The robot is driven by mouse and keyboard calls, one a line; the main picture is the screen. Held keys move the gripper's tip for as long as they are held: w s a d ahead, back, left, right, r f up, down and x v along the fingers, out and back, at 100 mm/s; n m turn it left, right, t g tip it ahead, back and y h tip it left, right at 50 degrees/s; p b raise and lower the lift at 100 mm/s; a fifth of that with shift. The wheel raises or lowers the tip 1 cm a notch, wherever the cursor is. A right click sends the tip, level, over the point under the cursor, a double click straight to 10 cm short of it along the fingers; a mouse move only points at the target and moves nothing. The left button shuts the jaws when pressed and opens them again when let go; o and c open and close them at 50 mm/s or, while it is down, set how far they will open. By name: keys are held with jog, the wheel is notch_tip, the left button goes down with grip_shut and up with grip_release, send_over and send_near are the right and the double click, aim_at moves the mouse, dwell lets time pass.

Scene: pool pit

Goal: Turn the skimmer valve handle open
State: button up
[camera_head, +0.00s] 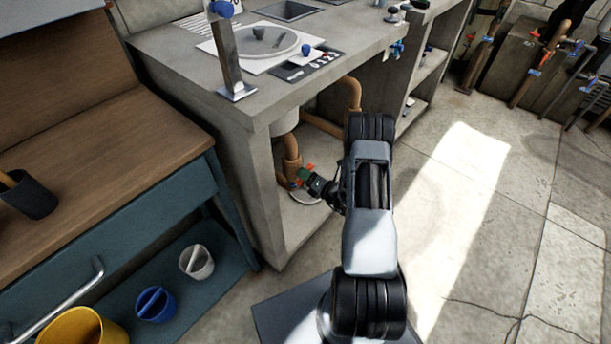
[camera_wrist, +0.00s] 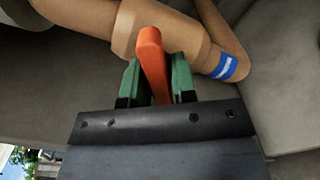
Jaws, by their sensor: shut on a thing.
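The skimmer valve handle is an orange-red lever (camera_wrist: 151,52) on a tan pipe fitting (camera_wrist: 190,35). In the wrist view my gripper (camera_wrist: 155,80) has its two green fingers on either side of the handle and is shut on it. A blue label with white marking (camera_wrist: 225,67) is on the pipe just right of the fitting. In the head view my gripper (camera_head: 304,174) reaches under the concrete counter to the tan pipe (camera_head: 291,160). The handle is small there and largely hidden by the gripper.
The concrete counter (camera_head: 185,75) overhangs the pipes, and its side wall (camera_head: 262,200) stands left of my gripper. A teal wooden bench (camera_head: 100,262) with cups and a yellow bucket (camera_head: 82,327) is at left. The stone floor (camera_head: 500,215) at right is clear.

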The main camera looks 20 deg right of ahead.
jog(key=n+b, duration=0.1)
jog(key=n, duration=0.4)
jog(key=shift+f+n, duration=0.1)
jog(key=shift+n, duration=0.2)
jog(key=n+b, duration=0.1)
jog(key=n, duration=0.4)
jog(key=shift+b, duration=0.4)
jog(key=shift+n, duration=0.3)
jog(key=o, duration=0.9)
jog(key=shift+s, duration=0.1)
jog(key=p+v, duration=0.3)
jog(key=v, duration=1)
jog(key=shift+s+d, duration=0.1)
jog(key=shift+s, duration=0.2)
